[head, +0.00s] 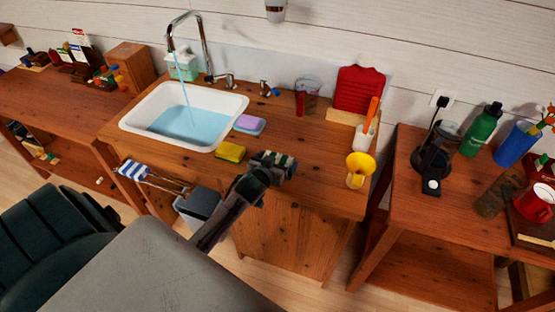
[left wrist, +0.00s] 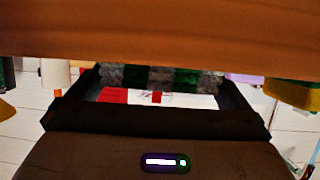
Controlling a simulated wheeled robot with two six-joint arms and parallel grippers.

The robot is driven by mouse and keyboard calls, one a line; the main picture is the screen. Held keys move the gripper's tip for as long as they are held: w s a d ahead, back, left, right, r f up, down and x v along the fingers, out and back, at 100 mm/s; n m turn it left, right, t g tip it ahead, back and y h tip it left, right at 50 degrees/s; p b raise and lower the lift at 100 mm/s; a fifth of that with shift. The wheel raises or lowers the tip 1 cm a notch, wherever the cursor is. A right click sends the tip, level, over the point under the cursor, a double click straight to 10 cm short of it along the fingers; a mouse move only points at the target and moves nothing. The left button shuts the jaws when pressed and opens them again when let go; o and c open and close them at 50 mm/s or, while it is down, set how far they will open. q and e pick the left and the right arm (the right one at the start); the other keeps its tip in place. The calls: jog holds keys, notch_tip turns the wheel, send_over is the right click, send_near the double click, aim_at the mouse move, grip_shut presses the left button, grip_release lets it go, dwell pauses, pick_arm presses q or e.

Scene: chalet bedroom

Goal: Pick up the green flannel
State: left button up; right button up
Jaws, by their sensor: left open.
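The green flannel (head: 279,159) is a small cloth with green, grey and pale patches on the wooden counter near its front edge. My left gripper (head: 268,168) is at this front edge, right at the flannel, and hides part of it in the head view. In the left wrist view the flannel (left wrist: 160,77) shows as a checked strip between my two dark, spread fingers. My left gripper is open. I cannot tell whether the fingers touch the cloth. My right gripper is in neither view.
A yellow-green sponge (head: 230,152) lies close left of the flannel, and a yellow funnel (head: 360,168) stands to the right. The sink (head: 184,117) holds water under a running tap. A striped cloth (head: 134,170) hangs on a rail in front. Counter behind the flannel is fairly clear.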

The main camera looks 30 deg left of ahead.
pick_arm(q)
jog(key=c, duration=0.6)
